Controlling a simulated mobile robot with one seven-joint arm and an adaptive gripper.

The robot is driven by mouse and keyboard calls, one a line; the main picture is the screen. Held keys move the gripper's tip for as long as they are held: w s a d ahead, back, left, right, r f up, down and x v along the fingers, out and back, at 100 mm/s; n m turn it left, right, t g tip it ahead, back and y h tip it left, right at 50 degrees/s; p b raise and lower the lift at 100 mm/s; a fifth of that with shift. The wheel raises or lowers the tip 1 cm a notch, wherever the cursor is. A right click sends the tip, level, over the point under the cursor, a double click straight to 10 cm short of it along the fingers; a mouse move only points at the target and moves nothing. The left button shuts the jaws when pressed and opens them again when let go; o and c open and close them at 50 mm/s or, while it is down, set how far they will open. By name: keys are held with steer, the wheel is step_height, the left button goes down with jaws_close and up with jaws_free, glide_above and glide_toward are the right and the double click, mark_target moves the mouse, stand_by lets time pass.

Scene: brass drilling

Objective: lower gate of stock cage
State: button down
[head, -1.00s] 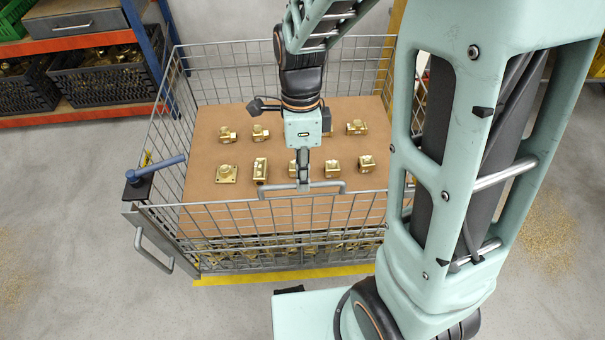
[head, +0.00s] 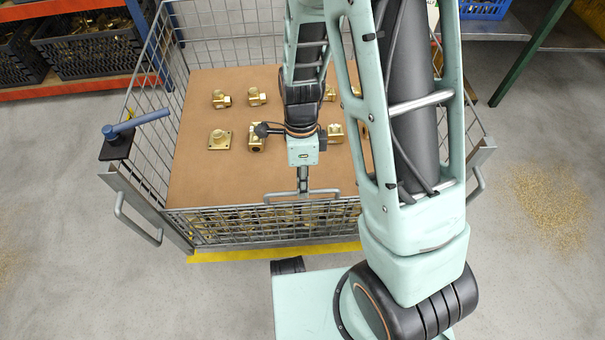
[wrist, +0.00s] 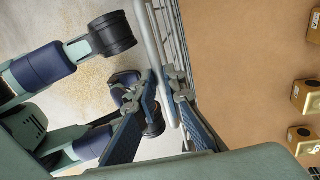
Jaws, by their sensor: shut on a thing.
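The stock cage is grey wire mesh, with its left side mesh (head: 150,80) standing tall. Its front gate (head: 250,225) shows as a low mesh band across the front, with a grey bar handle (head: 330,191) at its top. My gripper (head: 303,188) is shut on this handle near the middle. In the wrist view my gripper's fingers (wrist: 165,92) close around the pale bar (wrist: 150,40), beside the gate mesh (wrist: 179,45). My arm hides the right part of the gate.
A brown board (head: 235,180) in the cage carries several brass fittings (head: 219,140). A blue-handled lever (head: 140,122) sits at the left front corner. Loop handles stick out at left (head: 140,222) and right (head: 478,182). Floor on both sides is mostly clear, with brass chips (head: 548,197) at right.

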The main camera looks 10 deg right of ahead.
mark_target(303, 200)
step_height(303, 200, down, 4)
steer(key=shift+f+b, duration=0.1)
steer(key=shift+b, duration=0.55)
steer(key=c, duration=2)
jaws_free()
steer(key=r, duration=0.4)
steer(key=w+r, duration=0.1)
steer(key=r, duration=0.3)
steer(key=w+r, duration=0.1)
steer(key=r, duration=0.3)
steer(key=shift+w, duration=0.15)
steer(key=shift+d, duration=0.1)
